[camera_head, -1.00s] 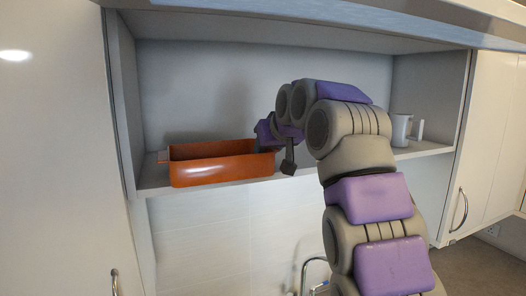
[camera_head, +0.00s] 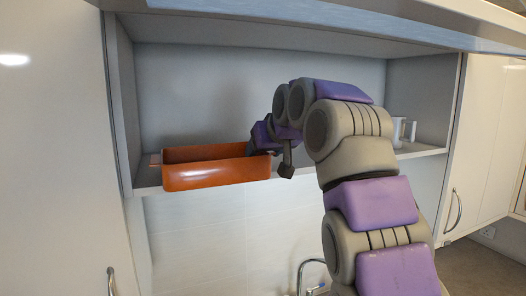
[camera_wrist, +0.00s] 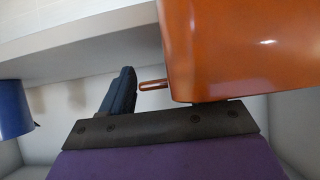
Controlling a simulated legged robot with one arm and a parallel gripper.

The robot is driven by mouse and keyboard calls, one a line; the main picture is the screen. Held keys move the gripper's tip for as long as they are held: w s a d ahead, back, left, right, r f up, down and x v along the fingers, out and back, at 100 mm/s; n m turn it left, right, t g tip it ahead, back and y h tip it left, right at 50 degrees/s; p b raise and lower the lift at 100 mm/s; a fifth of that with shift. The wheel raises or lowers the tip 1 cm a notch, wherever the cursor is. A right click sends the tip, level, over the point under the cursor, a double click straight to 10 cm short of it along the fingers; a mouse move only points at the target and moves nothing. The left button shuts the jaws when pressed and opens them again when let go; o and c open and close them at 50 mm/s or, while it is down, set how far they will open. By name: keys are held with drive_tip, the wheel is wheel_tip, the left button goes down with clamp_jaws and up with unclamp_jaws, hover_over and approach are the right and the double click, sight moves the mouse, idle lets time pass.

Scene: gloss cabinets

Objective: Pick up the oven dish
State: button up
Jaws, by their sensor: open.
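The oven dish (camera_head: 215,174) is an orange, open-topped rectangular dish with a small handle at each short end. It sits at the left of the open shelf, its front reaching the shelf's front edge. My gripper (camera_head: 277,159) is at the dish's right end, with one dark finger in front. In the wrist view the dish (camera_wrist: 245,50) fills the upper right, and its near handle (camera_wrist: 153,85) points toward one dark finger (camera_wrist: 120,92), with a small gap in the picture. The other finger is hidden. The gripper is open and holds nothing.
The shelf (camera_head: 420,150) has side walls and a low ceiling above. A white mug (camera_head: 398,131) stands at its right, partly behind my arm. A blue rounded thing (camera_wrist: 14,108) shows in the wrist view. A tap (camera_head: 308,268) is below. Mid-shelf looks clear where visible.

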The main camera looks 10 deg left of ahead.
drive_tip(key=v, duration=0.7)
idle(0.4)
drive_tip(key=shift+c, duration=0.4)
drive_tip(key=shift+d, duration=0.1)
